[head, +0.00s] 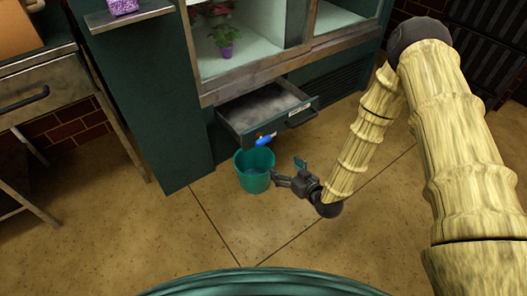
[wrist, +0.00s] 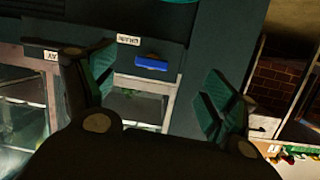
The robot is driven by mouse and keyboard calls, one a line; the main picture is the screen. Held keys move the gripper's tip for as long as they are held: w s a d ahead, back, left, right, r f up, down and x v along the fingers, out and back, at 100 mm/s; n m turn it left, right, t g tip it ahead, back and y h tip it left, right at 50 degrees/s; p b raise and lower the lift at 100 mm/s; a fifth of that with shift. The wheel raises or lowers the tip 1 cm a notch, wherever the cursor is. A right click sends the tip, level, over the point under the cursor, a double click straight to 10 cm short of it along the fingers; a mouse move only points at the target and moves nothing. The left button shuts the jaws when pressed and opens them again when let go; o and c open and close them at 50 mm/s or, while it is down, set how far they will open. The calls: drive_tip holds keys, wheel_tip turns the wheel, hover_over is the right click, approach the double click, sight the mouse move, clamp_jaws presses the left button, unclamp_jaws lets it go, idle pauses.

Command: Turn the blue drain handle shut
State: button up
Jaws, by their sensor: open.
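The blue drain handle (head: 264,140) is on the front of a pulled-out dark green drawer (head: 268,110), just above a teal bucket (head: 254,172). In the wrist view the blue handle (wrist: 152,63) lies lengthwise across the picture, below a small white label, and shows between my fingers but beyond them. My gripper (head: 287,171) is open and empty, a little right of the bucket and lower in the picture than the handle. In the wrist view its two green-padded fingers (wrist: 157,88) are spread wide, and I see no contact with the handle.
A glass-fronted cabinet (head: 255,68) holding a purple-potted plant (head: 224,40) stands above the drawer. A metal worktable (head: 45,85) is at left. A green panel (head: 150,110) stands left of the drawer. The tiled floor right of the bucket is clear except for my arm.

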drive_tip(key=n+t+y+b, duration=0.1)
drive_tip(key=t+y+b, duration=0.1)
drive_tip(key=b, duration=0.2)
approach(265, 142)
drive_tip(key=f, duration=0.1)
drive_tip(key=shift+n, duration=0.3)
drive_tip(key=b+x, duration=0.1)
drive_tip(key=x, duration=0.2)
drive_tip(key=b+x, duration=0.1)
drive_tip(key=x, duration=0.3)
drive_tip(key=r+b+x, duration=0.1)
drive_tip(key=b+x, duration=0.1)
drive_tip(key=x, duration=0.2)
drive_tip(key=c, duration=1)
